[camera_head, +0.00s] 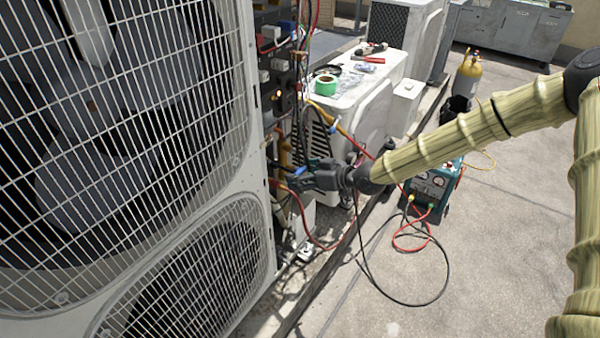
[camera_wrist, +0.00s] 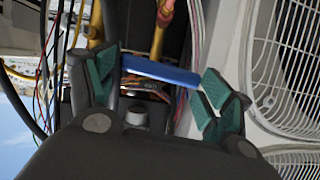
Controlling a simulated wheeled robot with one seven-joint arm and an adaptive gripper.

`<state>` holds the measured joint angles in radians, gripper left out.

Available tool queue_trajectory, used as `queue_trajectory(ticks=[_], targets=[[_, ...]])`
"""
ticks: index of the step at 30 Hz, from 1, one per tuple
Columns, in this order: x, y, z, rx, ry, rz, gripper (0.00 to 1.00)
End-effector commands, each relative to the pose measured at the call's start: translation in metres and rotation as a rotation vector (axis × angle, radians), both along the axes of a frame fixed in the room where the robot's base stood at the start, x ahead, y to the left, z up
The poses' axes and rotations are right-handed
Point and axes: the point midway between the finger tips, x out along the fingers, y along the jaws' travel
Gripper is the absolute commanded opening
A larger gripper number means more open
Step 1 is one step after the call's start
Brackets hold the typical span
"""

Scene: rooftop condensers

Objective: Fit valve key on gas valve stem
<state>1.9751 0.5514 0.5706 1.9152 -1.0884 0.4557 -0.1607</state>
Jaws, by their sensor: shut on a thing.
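My gripper (camera_head: 308,180) reaches into the gap beside the large condenser, close to its pipes and wires. In the wrist view, my gripper (camera_wrist: 155,84) has green-padded fingers on both ends of a blue bar, which looks like the valve key's handle (camera_wrist: 162,73). A small bit of blue, likely the same key (camera_head: 300,171), shows at the fingertips in the head view. A brass-yellow pipe with an orange-red part (camera_wrist: 163,20) is just beyond the bar. I cannot make out the valve stem or whether the key touches it.
The large condenser (camera_head: 255,185) stands close on the left. A white unit (camera_head: 372,100) behind carries green tape (camera_head: 326,84) and tools. Open concrete lies front right.

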Motion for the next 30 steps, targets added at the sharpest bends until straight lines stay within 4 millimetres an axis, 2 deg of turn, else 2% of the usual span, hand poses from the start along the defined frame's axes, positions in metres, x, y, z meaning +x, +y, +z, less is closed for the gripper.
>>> queue_trajectory(ticks=[20,30], targets=[[-0.003,-0.004,0.0,0.001,-0.001,0.0,0.41],[-0.011,-0.015,0.001,0.001,0.001,0.0,0.41]])
